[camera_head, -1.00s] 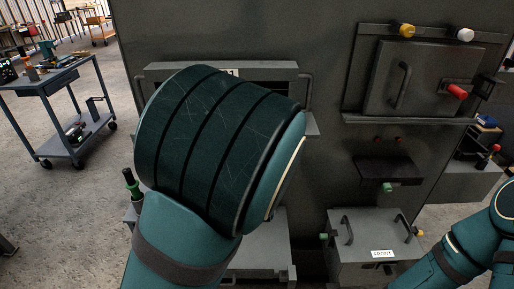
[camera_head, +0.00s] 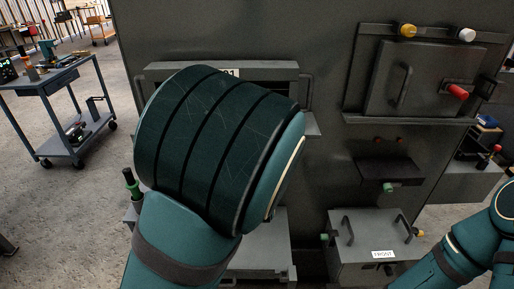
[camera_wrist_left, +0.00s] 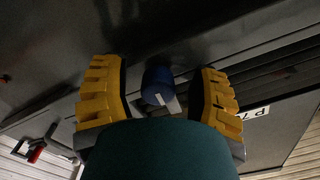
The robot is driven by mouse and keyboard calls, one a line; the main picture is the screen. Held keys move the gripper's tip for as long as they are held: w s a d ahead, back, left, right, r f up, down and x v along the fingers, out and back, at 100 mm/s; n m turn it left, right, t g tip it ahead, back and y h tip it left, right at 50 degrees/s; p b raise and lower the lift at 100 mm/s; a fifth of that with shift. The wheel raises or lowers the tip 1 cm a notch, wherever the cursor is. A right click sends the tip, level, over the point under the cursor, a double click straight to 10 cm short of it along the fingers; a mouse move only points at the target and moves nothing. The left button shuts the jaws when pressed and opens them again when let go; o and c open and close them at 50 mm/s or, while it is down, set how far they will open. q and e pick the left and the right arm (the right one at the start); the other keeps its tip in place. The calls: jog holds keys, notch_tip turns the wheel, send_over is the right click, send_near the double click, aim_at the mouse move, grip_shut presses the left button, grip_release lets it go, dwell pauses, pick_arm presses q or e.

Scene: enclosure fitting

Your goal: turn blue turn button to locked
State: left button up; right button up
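The blue turn button (camera_wrist_left: 158,86) shows in the left wrist view, a rounded knob with a white mark on its lower end. It stands between the two yellow fingers of my left gripper (camera_wrist_left: 160,98). The gripper is open, with a visible gap on each side of the button. In the head view my left arm covers both the button and the left gripper. My right arm comes in at the lower right of the head view, and its gripper is out of view.
A grey enclosure wall (camera_head: 250,30) fills the middle. It carries a door (camera_head: 399,79) with a red knob (camera_head: 457,92), plus yellow (camera_head: 408,31) and white (camera_head: 467,34) knobs above. Below is a box (camera_head: 365,255) labelled FROST. A cart (camera_head: 42,89) stands left.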

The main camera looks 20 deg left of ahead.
pick_arm(q)
jog(key=shift+s+d, duration=0.1)
jog(key=shift+d, duration=0.05)
jog(key=v, duration=0.7)
jog(key=shift+s, duration=0.2)
